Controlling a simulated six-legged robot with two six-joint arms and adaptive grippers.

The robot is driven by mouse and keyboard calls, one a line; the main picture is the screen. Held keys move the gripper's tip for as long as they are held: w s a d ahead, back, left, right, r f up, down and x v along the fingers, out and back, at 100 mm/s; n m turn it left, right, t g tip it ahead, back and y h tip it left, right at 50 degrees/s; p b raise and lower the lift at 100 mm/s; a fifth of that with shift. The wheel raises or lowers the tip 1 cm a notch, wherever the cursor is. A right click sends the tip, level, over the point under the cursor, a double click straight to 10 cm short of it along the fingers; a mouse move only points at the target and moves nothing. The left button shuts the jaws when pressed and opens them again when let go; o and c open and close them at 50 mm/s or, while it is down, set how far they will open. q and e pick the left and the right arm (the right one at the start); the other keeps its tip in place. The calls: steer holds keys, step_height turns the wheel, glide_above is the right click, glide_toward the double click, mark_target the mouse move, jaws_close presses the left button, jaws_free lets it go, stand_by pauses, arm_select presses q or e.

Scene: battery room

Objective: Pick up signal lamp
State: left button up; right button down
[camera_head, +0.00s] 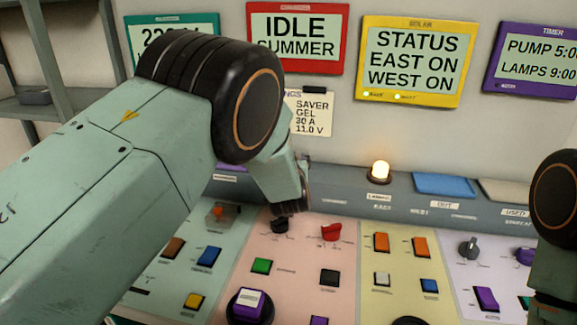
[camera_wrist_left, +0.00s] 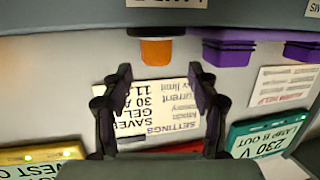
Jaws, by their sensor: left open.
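An orange lamp-like piece with a dark base (camera_wrist_left: 156,50) shows in the left wrist view, which looks upside down. It lies just beyond my left gripper's fingertips, between their lines, and looks untouched. It does not show in the head view, where my left arm covers that part of the ledge. A lit lamp (camera_head: 380,170) stands upright on the ledge to the right of my left gripper. I cannot tell which is the signal lamp. My left gripper (camera_wrist_left: 160,74) is open and empty; in the head view its end (camera_head: 289,205) is partly hidden by its wrist. My right gripper is not in view.
A sloping panel (camera_head: 290,295) with knobs and buttons lies below the grey ledge (camera_head: 335,185). A blue tray (camera_head: 444,184) sits on the ledge at right. Purple bins (camera_wrist_left: 225,50) are beside the orange piece. A settings card (camera_wrist_left: 160,108) and framed displays hang on the wall.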

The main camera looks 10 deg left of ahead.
arm_select(q)
steer(key=shift+w+a+f+b, duration=0.15)
steer(key=shift+w+f+b, duration=0.1)
steer(key=shift+w+b, duration=0.15)
steer(key=x, duration=0.1)
steer(key=b+x, duration=0.2)
steer(key=shift+w+d+f, duration=0.15)
steer(key=shift+d, duration=0.3)
steer(key=shift+w+a+b, duration=0.25)
steer(key=shift+a+b, duration=0.05)
steer(key=shift+a, duration=0.2)
steer(key=shift+s+d, duration=0.15)
steer(key=shift+d, duration=0.05)
steer(key=shift+d+r, duration=0.2)
steer(key=shift+d, duration=0.1)
steer(key=shift+c, duration=1.3)
steer(key=shift+a+f, duration=0.15)
steer(key=shift+a, duration=0.25)
steer(key=c, duration=0.4)
steer(key=shift+d, duration=0.35)
steer(key=c, duration=0.6)
steer(key=shift+a, duration=0.2)
jaws_close()
steer(key=shift+a, duration=0.15)
